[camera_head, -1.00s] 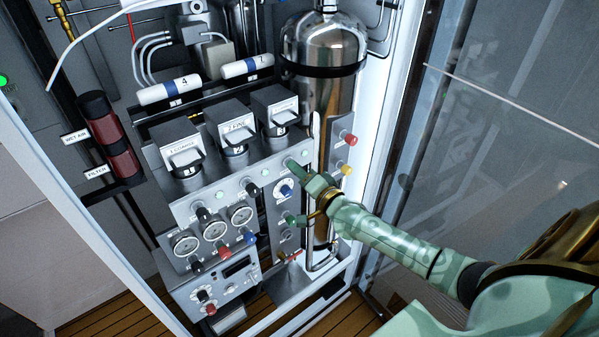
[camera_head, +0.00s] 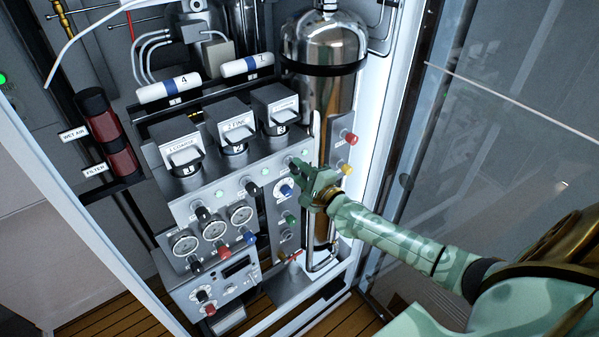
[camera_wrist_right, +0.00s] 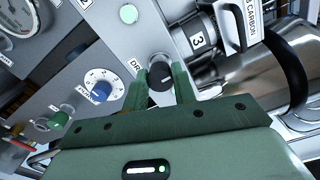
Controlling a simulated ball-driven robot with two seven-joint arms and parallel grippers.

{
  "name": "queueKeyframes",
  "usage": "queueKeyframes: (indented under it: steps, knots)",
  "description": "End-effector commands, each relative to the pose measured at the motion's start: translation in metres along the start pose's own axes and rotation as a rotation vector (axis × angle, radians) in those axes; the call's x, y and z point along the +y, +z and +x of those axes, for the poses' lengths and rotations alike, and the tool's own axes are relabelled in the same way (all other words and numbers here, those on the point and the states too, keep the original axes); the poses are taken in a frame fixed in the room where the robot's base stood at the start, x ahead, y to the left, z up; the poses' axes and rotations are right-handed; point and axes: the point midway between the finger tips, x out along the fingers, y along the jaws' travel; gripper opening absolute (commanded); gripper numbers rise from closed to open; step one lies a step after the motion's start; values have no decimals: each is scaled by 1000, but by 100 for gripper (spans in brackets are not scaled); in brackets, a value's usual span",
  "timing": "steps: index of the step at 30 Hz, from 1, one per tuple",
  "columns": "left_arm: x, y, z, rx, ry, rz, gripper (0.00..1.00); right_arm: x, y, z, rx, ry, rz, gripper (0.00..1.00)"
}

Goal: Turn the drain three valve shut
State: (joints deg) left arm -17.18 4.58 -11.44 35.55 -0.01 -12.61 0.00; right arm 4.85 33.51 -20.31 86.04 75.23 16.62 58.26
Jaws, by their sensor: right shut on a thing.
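The drain three valve is a black round knob (camera_wrist_right: 160,76) on the grey panel, beside a canister marked 3 in the right wrist view. Its label is partly covered and only "DR" reads. A white pointer mark shows on the knob's face. My right gripper (camera_wrist_right: 161,84) is shut on the knob, one green finger on each side. In the head view my right gripper (camera_head: 303,172) is at the panel's upper right, and it hides the knob there. My left gripper is not in view.
A blue-knobbed dial (camera_wrist_right: 102,90) and a green knob (camera_wrist_right: 58,118) sit close by on the panel. The canister three (camera_head: 277,108) stands just above, and a steel cylinder (camera_head: 323,45) behind. Red (camera_head: 349,138) and yellow (camera_head: 345,169) knobs are to the right.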

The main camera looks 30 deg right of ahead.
Motion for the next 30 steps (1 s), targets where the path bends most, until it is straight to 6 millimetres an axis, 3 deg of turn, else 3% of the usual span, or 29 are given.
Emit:
queueKeyframes:
  steps: [20, 21, 23, 30]
  knots:
    - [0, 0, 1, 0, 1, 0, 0, 1, 0, 0, 1, 2, 62, 4]
    - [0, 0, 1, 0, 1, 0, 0, 1, 0, 0, 1, 2, 62, 35]
    - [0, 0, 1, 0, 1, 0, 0, 1, 0, 0, 1, 2, 62, 48]
    - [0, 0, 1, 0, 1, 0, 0, 0, 0, 0, 0, 1, 60, 48]
